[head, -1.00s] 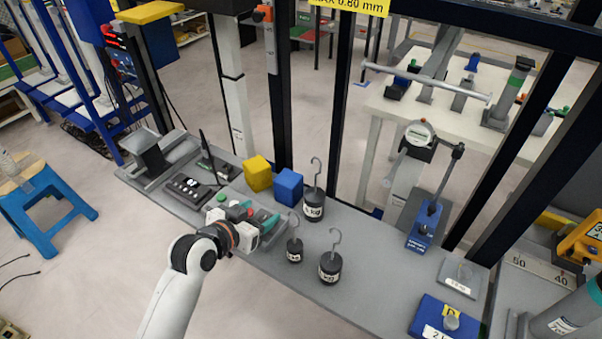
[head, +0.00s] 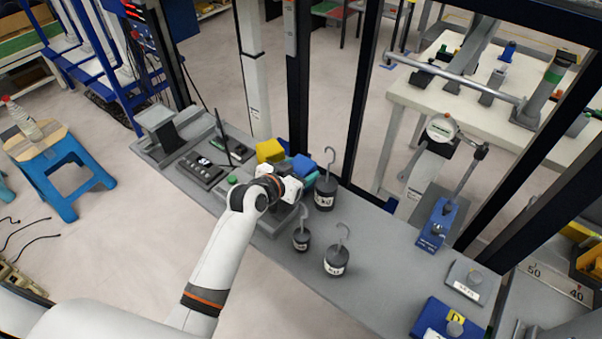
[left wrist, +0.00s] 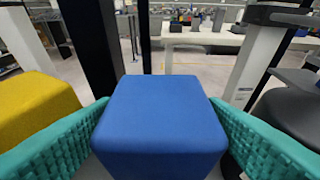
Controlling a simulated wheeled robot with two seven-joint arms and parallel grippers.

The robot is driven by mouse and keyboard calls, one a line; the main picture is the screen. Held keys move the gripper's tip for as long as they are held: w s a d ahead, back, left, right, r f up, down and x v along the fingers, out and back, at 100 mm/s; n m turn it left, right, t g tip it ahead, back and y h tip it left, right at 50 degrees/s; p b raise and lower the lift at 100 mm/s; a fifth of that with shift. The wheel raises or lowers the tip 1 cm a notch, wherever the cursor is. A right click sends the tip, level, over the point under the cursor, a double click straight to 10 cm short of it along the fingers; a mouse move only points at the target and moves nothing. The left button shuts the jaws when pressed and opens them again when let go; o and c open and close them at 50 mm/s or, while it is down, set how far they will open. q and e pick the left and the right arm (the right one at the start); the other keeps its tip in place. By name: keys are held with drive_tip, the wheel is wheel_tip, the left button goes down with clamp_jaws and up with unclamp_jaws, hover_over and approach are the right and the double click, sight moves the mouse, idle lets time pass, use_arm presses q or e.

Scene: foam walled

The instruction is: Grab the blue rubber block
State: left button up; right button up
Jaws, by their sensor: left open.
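The blue rubber block (left wrist: 160,112) fills the middle of the left wrist view, between the two teal fingers of my left gripper (left wrist: 158,140). In the head view only part of the blue block (head: 304,165) shows beyond my left gripper (head: 293,176). The gripper is open, with a finger on either side of the block; I cannot tell whether either touches it. The block's lower part is hidden in the wrist view. My right gripper is in neither view.
A yellow block (head: 269,151) stands just left of the blue one. Hooked black weights (head: 326,192) stand close on the right. A control box (head: 201,169) is on the left. Dark frame posts (head: 362,95) rise behind the grey bench (head: 375,285).

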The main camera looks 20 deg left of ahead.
use_arm(q)
drive_tip(key=x, duration=0.3)
drive_tip(key=shift+w+f, duration=0.1)
drive_tip(key=shift+f, duration=0.1)
drive_tip(key=c, duration=0.8)
drive_tip(key=shift+r, duration=0.1)
drive_tip(key=shift+c, duration=0.4)
